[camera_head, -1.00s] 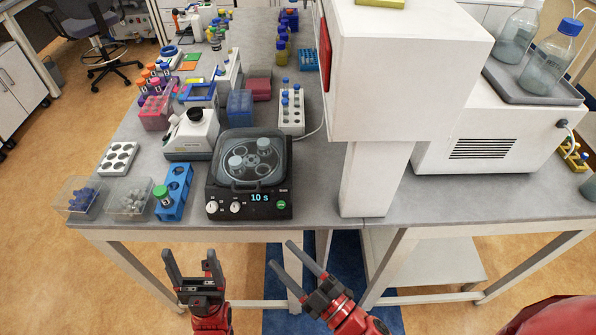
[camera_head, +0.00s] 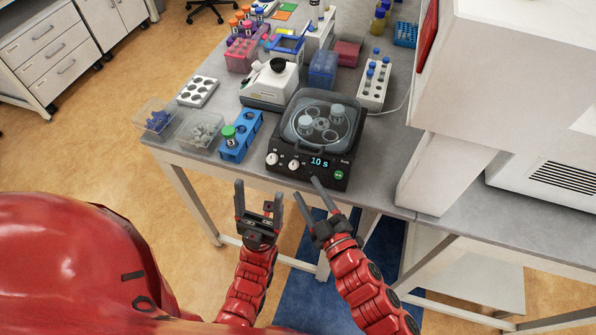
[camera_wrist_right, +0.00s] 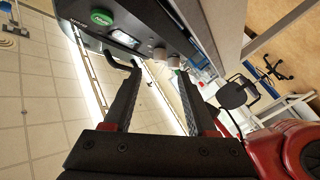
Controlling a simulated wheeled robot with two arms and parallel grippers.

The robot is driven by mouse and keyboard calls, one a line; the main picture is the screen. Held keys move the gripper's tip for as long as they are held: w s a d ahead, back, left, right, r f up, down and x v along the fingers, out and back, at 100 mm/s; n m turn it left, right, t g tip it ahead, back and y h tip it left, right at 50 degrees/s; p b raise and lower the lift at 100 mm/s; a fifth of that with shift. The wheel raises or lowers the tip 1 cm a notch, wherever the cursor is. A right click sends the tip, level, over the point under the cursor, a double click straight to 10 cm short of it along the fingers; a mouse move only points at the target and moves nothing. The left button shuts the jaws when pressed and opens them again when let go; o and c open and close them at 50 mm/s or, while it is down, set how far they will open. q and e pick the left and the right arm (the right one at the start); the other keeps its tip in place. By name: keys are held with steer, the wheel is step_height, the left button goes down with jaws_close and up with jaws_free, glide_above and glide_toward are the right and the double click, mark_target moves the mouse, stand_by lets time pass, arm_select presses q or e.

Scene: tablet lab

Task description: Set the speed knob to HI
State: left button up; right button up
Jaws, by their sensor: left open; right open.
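The black centrifuge (camera_head: 316,138) with a clear lid sits at the bench's front edge. Its front panel has two white knobs, a left knob (camera_head: 272,159) and a right knob (camera_head: 293,164), a display reading "10 s" (camera_head: 319,162) and a green button (camera_head: 338,174). The labels are too small to tell which knob is speed. My right gripper (camera_head: 308,188) is open and empty, just in front of and below the panel. In the right wrist view both knobs (camera_wrist_right: 158,53) (camera_wrist_right: 174,60) show beyond its fingers, apart from them. My left gripper (camera_head: 258,190) is open and empty, left of the right one.
A blue rack (camera_head: 241,138) with a green-capped tube stands left of the centrifuge, beside clear bins (camera_head: 201,129). A white instrument (camera_head: 270,84) stands behind. A large white machine (camera_head: 480,100) fills the right side. The space before the bench edge is clear.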

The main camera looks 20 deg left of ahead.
mark_target(295, 169)
steer(key=p+x, duration=0.1)
steer(key=x, duration=0.4)
steer(key=shift+r, duration=0.15)
steer(key=shift+w+a, duration=0.5)
steer(key=shift+w, duration=0.05)
jaws_close()
